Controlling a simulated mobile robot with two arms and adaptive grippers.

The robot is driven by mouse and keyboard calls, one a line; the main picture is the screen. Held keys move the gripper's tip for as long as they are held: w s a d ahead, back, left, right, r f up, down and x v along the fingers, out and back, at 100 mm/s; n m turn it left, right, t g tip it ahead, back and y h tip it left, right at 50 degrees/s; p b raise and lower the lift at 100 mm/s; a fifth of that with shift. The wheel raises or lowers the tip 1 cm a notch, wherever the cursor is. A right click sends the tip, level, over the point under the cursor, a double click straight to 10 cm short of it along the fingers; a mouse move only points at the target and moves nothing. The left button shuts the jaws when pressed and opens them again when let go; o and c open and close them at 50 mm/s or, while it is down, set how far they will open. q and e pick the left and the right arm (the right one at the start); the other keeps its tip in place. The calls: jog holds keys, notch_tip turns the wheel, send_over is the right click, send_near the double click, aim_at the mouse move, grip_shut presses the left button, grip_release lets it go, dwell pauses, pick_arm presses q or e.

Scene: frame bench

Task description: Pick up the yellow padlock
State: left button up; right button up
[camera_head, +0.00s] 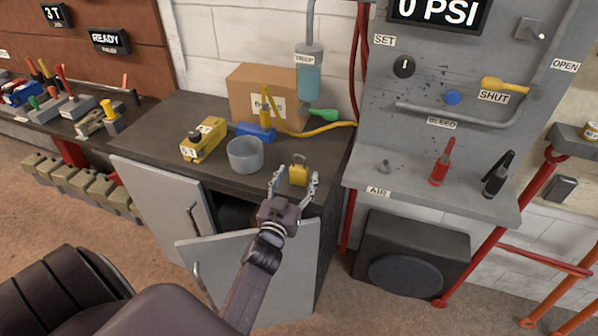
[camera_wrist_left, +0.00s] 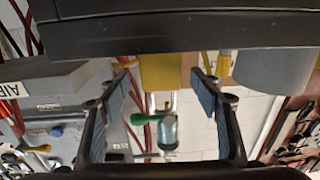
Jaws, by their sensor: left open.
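The yellow padlock (camera_head: 298,174) stands upright near the front right corner of the dark bench top (camera_head: 165,118), its shackle up. My left gripper (camera_head: 293,187) is open, with its fingers on either side of the padlock in the head view. In the left wrist view the padlock (camera_wrist_left: 160,72) appears between the fingertips of my left gripper (camera_wrist_left: 160,85), with a gap on each side. That view is upside down. My right gripper is in neither view.
A grey cup (camera_head: 245,155) stands just left of the padlock. A yellow device (camera_head: 203,140), a blue object (camera_head: 256,132) and a cardboard box (camera_head: 262,92) are farther back. A cabinet door (camera_head: 255,265) hangs open below. The grey panel shelf (camera_head: 430,188) is to the right.

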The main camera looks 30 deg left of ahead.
pick_arm(q)
jog(key=x, duration=0.2)
jog(key=shift+w+a, duration=0.15)
jog(key=shift+w, duration=0.1)
jog(key=shift+w+f, duration=0.1)
jog(key=shift+w, duration=0.1)
jog(key=c, duration=1.4)
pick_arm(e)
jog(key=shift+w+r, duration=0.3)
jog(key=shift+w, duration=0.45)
